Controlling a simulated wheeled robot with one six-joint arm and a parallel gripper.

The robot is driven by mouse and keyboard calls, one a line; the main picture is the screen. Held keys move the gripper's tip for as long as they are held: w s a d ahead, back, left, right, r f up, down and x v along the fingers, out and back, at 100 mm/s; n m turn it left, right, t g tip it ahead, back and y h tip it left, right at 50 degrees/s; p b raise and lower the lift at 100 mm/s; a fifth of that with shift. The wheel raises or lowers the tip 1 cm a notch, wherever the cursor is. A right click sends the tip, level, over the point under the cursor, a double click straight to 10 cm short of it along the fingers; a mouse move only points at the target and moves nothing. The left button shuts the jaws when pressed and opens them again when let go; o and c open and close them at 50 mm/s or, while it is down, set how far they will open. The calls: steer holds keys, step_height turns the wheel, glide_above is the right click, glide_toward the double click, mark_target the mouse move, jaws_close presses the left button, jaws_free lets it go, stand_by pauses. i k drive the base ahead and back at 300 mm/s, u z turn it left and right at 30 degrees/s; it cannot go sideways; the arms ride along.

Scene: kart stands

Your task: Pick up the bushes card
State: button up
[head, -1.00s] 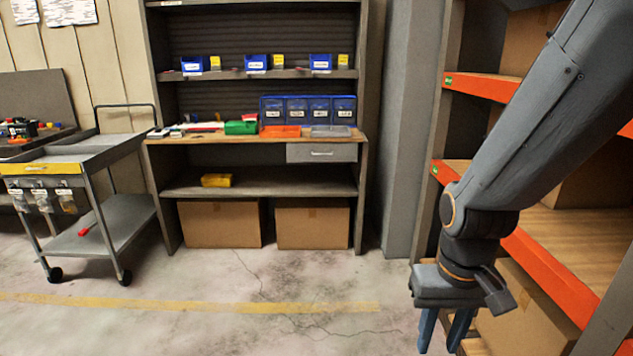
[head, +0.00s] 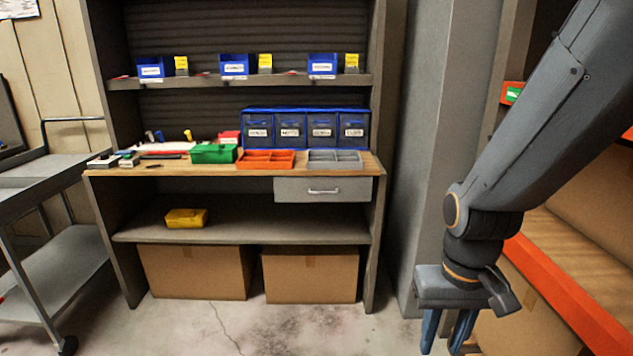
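Small yellow cards stand beside the blue bins on the upper shelf: a left one (head: 181,66), a middle one (head: 265,63) and a right one (head: 351,63). Their print is too small to read, so I cannot tell which, if any, is the bushes card. My gripper (head: 449,332) hangs at the lower right with its fingers pointing down and apart. Nothing shows between them, though the fingertips run near the bottom edge. It is well in front of the shelf unit and apart from the cards.
The workbench (head: 210,168) bears a green box (head: 214,154), an orange tray (head: 266,160), a grey tray (head: 335,160) and drawers (head: 305,130). A grey cart (head: 50,172) stands left. An orange-edged rack (head: 560,290) is close on the right. Floor ahead is clear.

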mark_target(265, 61)
steer(key=i, duration=2.4)
steer(key=u, duration=0.3)
